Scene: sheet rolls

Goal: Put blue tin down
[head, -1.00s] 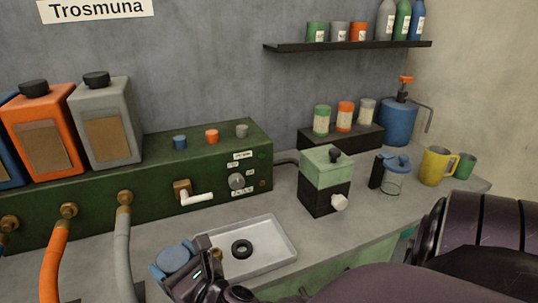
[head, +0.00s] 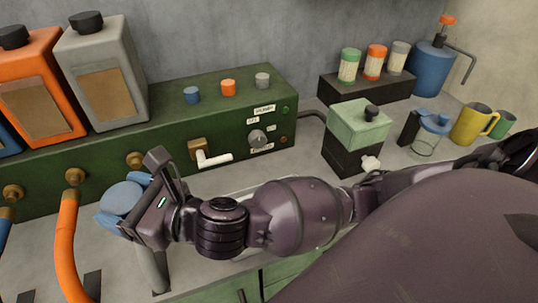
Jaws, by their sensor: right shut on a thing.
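The blue tin (head: 121,197) shows as a round, pale blue top at the left of the head view. My right gripper (head: 124,203) comes in from the right and is shut on it, with blue finger parts on two sides of the top. The tin's lower part is hidden, so I cannot tell whether it touches the counter (head: 205,285). It is in front of the green box with brass outlets and overlaps the grey hose (head: 152,268). My left gripper is not in view.
The green box (head: 225,115) carries orange and grey canisters (head: 102,78). An orange hose (head: 67,240) hangs left of the tin. My right arm mostly covers the pale tray.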

